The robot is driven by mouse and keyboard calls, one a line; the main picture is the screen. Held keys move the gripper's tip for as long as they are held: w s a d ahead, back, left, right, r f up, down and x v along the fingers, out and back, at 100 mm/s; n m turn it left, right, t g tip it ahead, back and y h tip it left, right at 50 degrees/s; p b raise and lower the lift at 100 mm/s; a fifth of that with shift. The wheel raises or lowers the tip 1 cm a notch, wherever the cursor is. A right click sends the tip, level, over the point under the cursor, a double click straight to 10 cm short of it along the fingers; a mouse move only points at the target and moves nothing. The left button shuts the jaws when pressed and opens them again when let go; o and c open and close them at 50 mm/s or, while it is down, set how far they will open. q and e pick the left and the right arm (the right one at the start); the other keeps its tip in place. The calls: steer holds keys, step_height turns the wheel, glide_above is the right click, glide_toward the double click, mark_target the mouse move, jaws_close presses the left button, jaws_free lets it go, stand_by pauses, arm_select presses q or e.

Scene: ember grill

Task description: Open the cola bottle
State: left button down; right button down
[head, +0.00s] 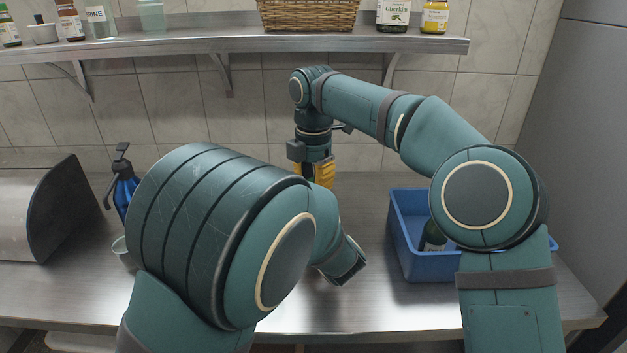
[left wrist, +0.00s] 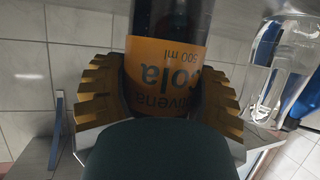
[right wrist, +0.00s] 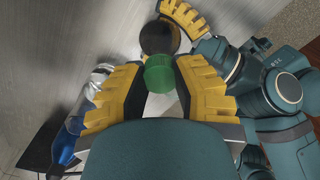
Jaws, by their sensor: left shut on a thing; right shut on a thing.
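The cola bottle (left wrist: 165,75) is dark with an orange label, whose writing appears upside down in the left wrist view. My left gripper (left wrist: 158,95) is shut around its labelled part, one yellow finger on each side. In the right wrist view the bottle's green cap (right wrist: 159,73) sits on the dark bottle (right wrist: 157,38), between the yellow fingers of my right gripper (right wrist: 157,88), which is shut on it. In the head view my right gripper (head: 316,173) points down above the counter; my left arm hides the bottle and most of my left gripper.
A blue crate (head: 404,250) with a dark green bottle (head: 433,237) inside stands at right. A blue spray bottle (head: 125,192) and a clear glass (head: 121,250) stand at left beside a dark-ended metal unit (head: 55,205). A wall shelf (head: 220,45) runs above.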

steer(key=shift+r, duration=0.15)
steer(key=shift+r, duration=0.9)
steer(key=shift+r, duration=2.05)
arm_select(q)
jaws_free()
steer(key=shift+s+r, duration=0.1)
